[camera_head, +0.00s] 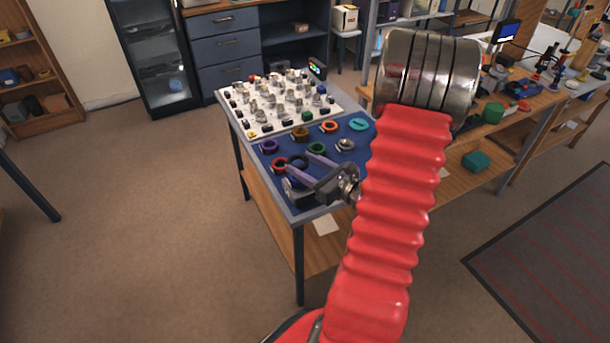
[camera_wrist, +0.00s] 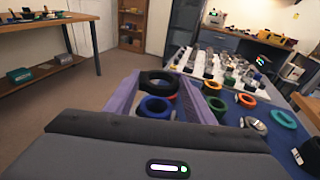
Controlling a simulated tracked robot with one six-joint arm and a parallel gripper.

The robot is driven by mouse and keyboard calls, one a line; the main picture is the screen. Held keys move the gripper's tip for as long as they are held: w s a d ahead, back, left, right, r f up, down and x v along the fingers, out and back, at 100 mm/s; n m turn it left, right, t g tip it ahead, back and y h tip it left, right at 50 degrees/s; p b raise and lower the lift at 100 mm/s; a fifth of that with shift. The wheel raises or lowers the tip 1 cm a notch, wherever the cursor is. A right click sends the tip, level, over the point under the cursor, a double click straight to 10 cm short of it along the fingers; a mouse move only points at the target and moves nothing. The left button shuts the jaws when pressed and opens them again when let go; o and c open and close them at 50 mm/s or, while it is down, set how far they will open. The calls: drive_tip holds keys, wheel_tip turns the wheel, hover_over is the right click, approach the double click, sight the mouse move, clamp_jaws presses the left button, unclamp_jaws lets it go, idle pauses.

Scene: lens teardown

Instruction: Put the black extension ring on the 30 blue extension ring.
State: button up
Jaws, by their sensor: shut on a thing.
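The black extension ring (camera_wrist: 158,78) is held between the fingertips of my gripper (camera_wrist: 160,84) in the wrist view. In the head view the black ring (camera_head: 298,161) shows between the purple fingers of my gripper (camera_head: 298,158), over the near left part of the blue mat. The blue extension ring (camera_wrist: 155,107) shows between the fingers in the wrist view, nearer the camera and apparently lower than the black ring. It is partly hidden by the gripper body. In the head view I cannot make it out clearly behind the gripper. I cannot tell whether the two rings touch.
Close by on the blue mat (camera_head: 327,160) lie red (camera_head: 278,165), purple (camera_head: 269,146) and green (camera_head: 316,148) rings. Brown (camera_head: 300,133), orange (camera_head: 329,126), silver (camera_head: 345,144) and teal (camera_head: 358,124) rings lie farther off. A white board (camera_head: 236,106) with many small parts fills the back.

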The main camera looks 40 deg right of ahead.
drive_tip(key=shift+f, duration=2.05)
drive_tip(key=o, duration=1.1)
drive_tip(key=shift+f, duration=0.1)
drive_tip(key=shift+s+d+r, duration=0.1)
drive_tip(key=shift+s+r, duration=0.25)
drive_tip(key=shift+s, duration=1.65)
drive_tip(key=shift+s+r, duration=0.3)
drive_tip(key=shift+s, duration=1.65)
drive_tip(key=shift+s+d+r, duration=0.1)
drive_tip(key=shift+s+r, duration=0.25)
drive_tip(key=shift+s, duration=1.65)
